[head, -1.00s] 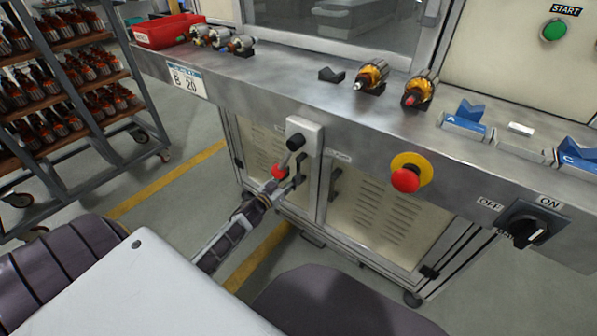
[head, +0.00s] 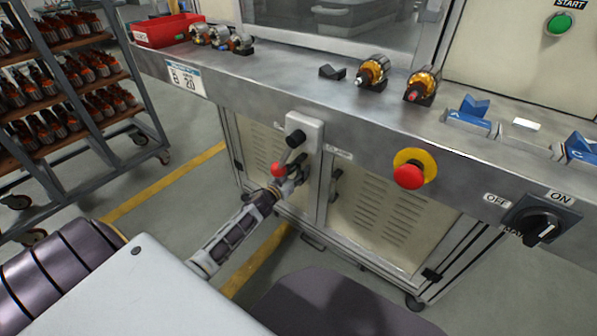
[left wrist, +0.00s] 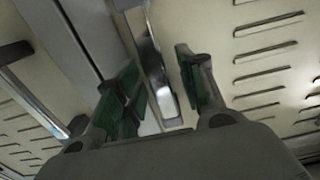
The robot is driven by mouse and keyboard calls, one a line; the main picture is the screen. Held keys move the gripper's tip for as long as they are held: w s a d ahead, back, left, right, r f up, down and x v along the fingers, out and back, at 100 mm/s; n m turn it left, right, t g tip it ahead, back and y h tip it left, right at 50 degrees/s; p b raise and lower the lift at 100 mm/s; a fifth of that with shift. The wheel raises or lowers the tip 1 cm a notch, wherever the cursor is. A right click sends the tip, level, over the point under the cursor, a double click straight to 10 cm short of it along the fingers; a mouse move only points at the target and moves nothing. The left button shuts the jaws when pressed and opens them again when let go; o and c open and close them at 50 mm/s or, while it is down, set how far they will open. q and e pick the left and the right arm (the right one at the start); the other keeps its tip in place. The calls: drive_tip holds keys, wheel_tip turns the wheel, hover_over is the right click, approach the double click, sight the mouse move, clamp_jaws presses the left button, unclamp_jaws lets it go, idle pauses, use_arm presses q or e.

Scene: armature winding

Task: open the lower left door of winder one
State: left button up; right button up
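The lower left door (head: 262,150) of the winder is a cream louvred panel under the bench front, and it looks shut. Its upright metal handle stands near its right edge, mostly hidden by my gripper in the head view. My left gripper (head: 290,180) is at that handle. In the left wrist view the silvery handle (left wrist: 157,75) lies between the two green-padded fingers of my left gripper (left wrist: 157,90). The fingers are apart, with a gap visible beside the handle. My right gripper is out of view.
A lever with a red knob (head: 278,169) hangs from the bench front just above my left gripper. The lower right door (head: 385,215) has its own handle (head: 335,184). A red emergency button (head: 408,176) and a rotary switch (head: 541,226) are to the right. A parts rack (head: 75,135) stands left.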

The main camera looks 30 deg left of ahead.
use_arm(q)
clamp_jaws()
drive_tip(key=shift+s, duration=0.2)
idle(0.3)
